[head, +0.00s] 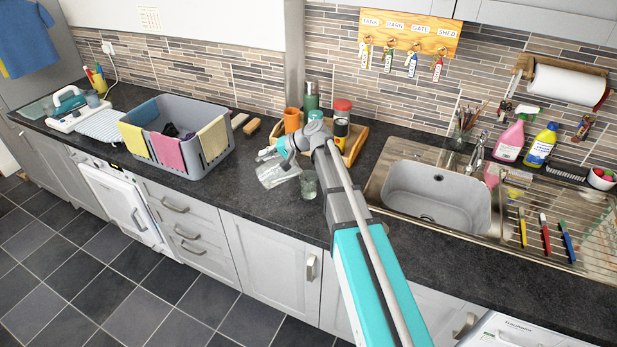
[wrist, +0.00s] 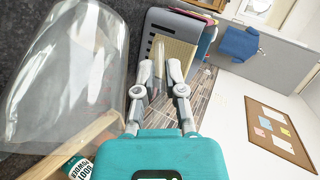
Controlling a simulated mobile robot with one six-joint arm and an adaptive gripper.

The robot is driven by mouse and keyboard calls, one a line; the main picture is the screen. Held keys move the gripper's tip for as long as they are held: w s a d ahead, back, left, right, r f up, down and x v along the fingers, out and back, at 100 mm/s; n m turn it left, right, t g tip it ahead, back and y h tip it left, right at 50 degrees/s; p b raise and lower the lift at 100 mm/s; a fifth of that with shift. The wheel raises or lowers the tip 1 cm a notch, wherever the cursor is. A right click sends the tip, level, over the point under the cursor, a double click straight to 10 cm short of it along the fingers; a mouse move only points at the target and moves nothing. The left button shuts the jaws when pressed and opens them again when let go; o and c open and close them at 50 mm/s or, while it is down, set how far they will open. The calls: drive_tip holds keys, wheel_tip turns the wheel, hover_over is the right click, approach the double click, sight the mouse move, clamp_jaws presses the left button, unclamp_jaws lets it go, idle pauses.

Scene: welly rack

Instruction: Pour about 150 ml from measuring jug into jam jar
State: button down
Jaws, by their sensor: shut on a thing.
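The clear measuring jug (head: 277,171) is in front of the wooden tray in the head view and looks tilted. In the wrist view its see-through body (wrist: 62,85), with faint reddish markings, fills the left side. My gripper (wrist: 160,72) is shut on a pale, see-through upright part between its fingers, which looks like the jug's handle. In the head view my gripper (head: 268,153) is at the jug's upper left, partly hidden by my wrist. The glass jam jar (head: 309,186) stands upright on the counter just right of the jug. I cannot make out a liquid level in either.
A wooden tray (head: 357,143) with bottles and an orange cup (head: 291,120) stand behind. A grey basket (head: 205,106) with cloths is to the left, the sink (head: 436,194) to the right. The dark counter in front of the basket is clear.

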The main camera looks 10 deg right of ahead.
sight(259, 170)
drive_tip(key=shift+d+r+y, duration=0.35)
drive_tip(key=shift+y, duration=0.05)
idle(0.9)
drive_tip(key=shift+a+f, duration=0.2)
drive_tip(key=shift+a, duration=0.1)
drive_tip(key=a+f+h, duration=0.2)
drive_tip(key=f+h, duration=0.1)
drive_tip(key=shift+s+a+f+n, duration=0.1)
drive_tip(key=shift+f+n, duration=0.05)
drive_tip(key=shift+n, duration=0.15)
drive_tip(key=shift+f+h, duration=0.2)
drive_tip(key=shift+h, duration=0.1)
drive_tip(key=shift+a+f, duration=0.1)
drive_tip(key=shift+a+f+h, duration=0.35)
drive_tip(key=shift+f+h, duration=0.25)
drive_tip(key=shift+f, duration=0.1)
drive_tip(key=shift+a+f, duration=0.1)
drive_tip(key=shift+f, duration=0.05)
